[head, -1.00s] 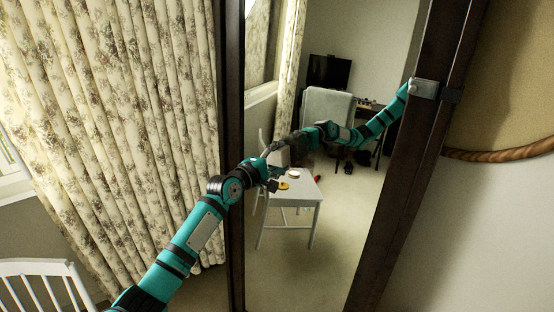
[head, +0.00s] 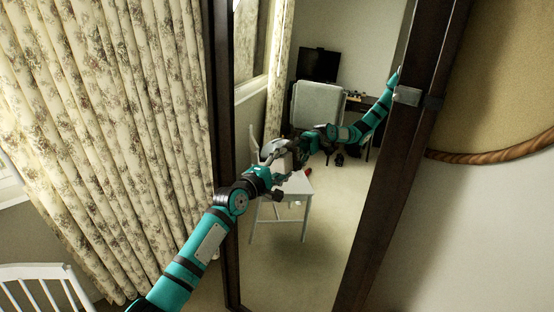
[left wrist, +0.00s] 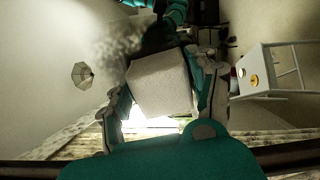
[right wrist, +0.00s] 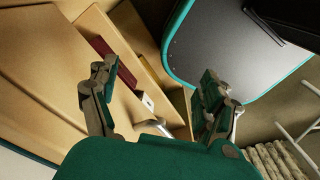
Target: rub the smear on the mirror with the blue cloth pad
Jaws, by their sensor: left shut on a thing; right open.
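The tall mirror (head: 325,245) stands in a dark frame ahead of me. A blurry grey smear (left wrist: 118,42) shows on its glass in the left wrist view. My left gripper (head: 274,184) is in front of the mirror, facing its own reflection. In the left wrist view my left gripper (left wrist: 166,85) is shut on the cloth pad (left wrist: 160,90), which looks pale grey here. The smear lies just beyond the pad, up and left. I cannot tell whether pad and glass touch. My right gripper (right wrist: 157,88) is open and empty, outside the head view.
The dark mirror frame (head: 385,190) borders the glass at right. Floral curtains (head: 110,130) hang at left, with a white chair (head: 45,290) below. Tan panels and a red item (right wrist: 113,62) show beyond my right gripper.

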